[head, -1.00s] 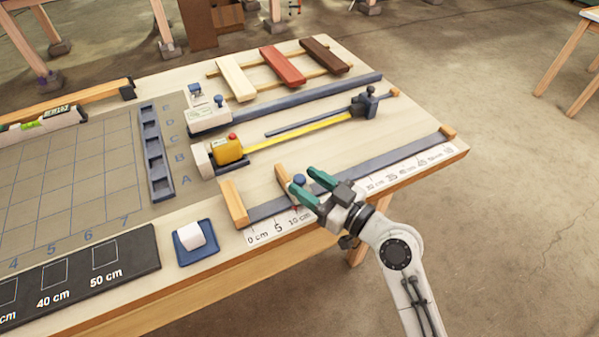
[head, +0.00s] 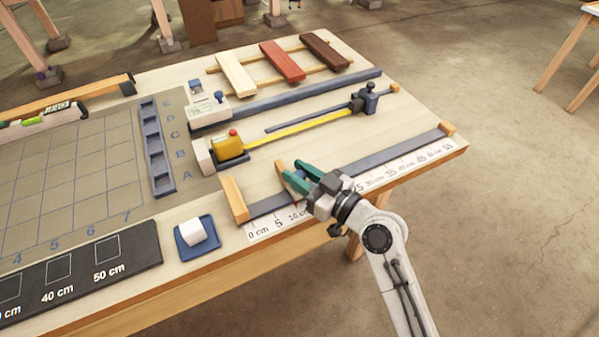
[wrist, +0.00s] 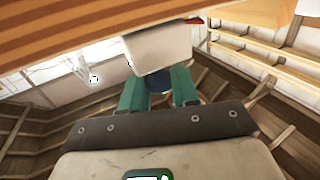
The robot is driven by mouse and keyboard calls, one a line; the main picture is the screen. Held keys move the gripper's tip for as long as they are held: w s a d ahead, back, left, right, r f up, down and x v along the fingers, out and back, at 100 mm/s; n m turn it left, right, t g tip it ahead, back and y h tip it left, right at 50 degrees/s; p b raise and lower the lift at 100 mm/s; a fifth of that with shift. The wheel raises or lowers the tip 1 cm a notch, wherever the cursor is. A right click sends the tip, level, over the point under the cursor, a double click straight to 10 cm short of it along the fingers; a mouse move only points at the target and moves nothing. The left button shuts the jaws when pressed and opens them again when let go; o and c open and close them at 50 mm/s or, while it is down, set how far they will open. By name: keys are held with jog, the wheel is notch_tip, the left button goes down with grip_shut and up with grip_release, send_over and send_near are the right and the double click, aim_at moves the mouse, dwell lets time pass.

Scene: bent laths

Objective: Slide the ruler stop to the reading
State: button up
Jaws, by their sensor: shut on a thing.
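The ruler stop (head: 281,170) is a wooden block with a blue knob (head: 299,175), standing on the dark blue ruler rail (head: 395,158) near the low end of the scale. My gripper (head: 292,174), with green fingers, is shut on the knob. The knob also shows between the fingers in the wrist view (wrist: 157,84). The white printed scale (head: 272,225) runs along the table's front edge. My gripper and wrist cover part of the scale past the 10 cm mark, so the stop's exact reading cannot be told.
Wooden end blocks stand at the rail's left (head: 235,200) and right (head: 447,129). A blue tray (head: 196,252) with a white cube is at the front left. The rail right of my gripper looks clear.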

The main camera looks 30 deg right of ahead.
grip_shut()
jog(key=shift+d, duration=0.1)
jog(key=shift+d+b, duration=0.25)
jog(key=shift+b, duration=0.1)
jog(key=d+b, duration=1.5)
jog(key=d, duration=1.7)
jog(key=shift+d+r, duration=0.1)
jog(key=shift+d, duration=0.3)
jog(key=shift+d+r+b, duration=0.1)
jog(key=shift+d+b, duration=0.3)
jog(key=shift+d, duration=0.4)
jog(key=o, duration=0.6)
grip_release()
jog(key=shift+o, duration=0.9)
